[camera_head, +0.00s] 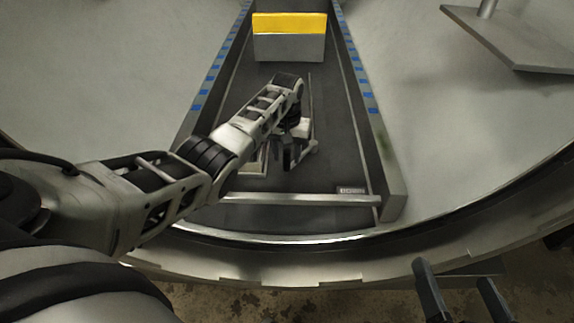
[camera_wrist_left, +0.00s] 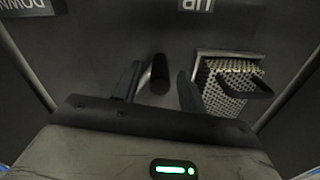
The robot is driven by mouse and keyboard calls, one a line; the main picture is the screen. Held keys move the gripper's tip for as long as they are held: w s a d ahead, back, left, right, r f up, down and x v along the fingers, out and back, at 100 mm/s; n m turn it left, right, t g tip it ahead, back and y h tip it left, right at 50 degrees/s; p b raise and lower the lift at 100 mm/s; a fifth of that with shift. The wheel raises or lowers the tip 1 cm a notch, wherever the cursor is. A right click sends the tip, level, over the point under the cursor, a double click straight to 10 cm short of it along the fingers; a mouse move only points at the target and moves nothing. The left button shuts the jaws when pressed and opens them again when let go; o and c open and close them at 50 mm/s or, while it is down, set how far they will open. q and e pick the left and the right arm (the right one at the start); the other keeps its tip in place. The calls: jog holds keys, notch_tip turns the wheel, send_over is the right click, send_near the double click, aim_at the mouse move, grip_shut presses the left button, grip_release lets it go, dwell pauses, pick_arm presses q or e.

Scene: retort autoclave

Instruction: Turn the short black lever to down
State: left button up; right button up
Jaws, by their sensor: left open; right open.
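The short black lever (camera_wrist_left: 160,75) shows in the left wrist view as a dark rounded grip with a metal part at its left. It stands between the two fingers of my left gripper (camera_wrist_left: 158,88), which is open around it; contact cannot be made out. An "UP" label (camera_wrist_left: 195,5) and a "DOWN" label (camera_wrist_left: 26,5) appear upside down at that view's top edge. In the head view my left gripper (camera_head: 299,155) is low inside the round vessel, and its arm hides the lever. My right gripper (camera_head: 461,295) is open and empty at the lower right, outside the rim.
A perforated metal box (camera_wrist_left: 228,85) with a black handle is right of my left gripper in the wrist view. In the head view a metal crossbar (camera_head: 300,200) and side rails (camera_head: 362,110) bound the dark floor. A yellow-topped block (camera_head: 290,45) stands farther back.

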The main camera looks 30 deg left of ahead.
pick_arm(q)
jog(key=shift+f+b, duration=0.3)
jog(key=shift+f, duration=0.7)
grip_shut()
